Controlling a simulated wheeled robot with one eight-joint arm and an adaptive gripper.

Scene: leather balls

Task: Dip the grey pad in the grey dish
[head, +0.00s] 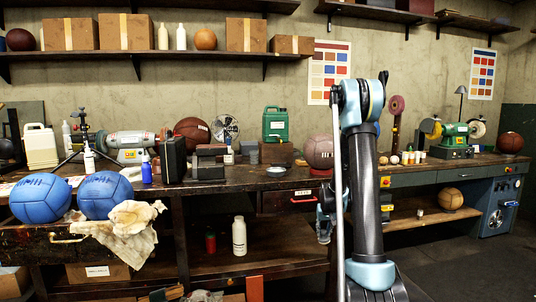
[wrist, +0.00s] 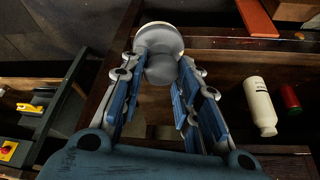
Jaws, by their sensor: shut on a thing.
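In the wrist view a round grey pad (wrist: 158,38) with a pale rim and a rounded grey grip sits between the fingertips of my gripper (wrist: 160,72). The fingers are shut on its grip. In the head view my gripper (head: 325,215) hangs in front of the bench, left of my arm and partly hidden by it; the pad cannot be made out clearly there. A small shallow grey dish (head: 277,171) stands on the bench top, up and left of my gripper and apart from it. The dish is not seen in the wrist view.
Blue balls (head: 105,194) and a cloth (head: 125,228) lie at the left. A white bottle (head: 239,236) stands on the lower shelf.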

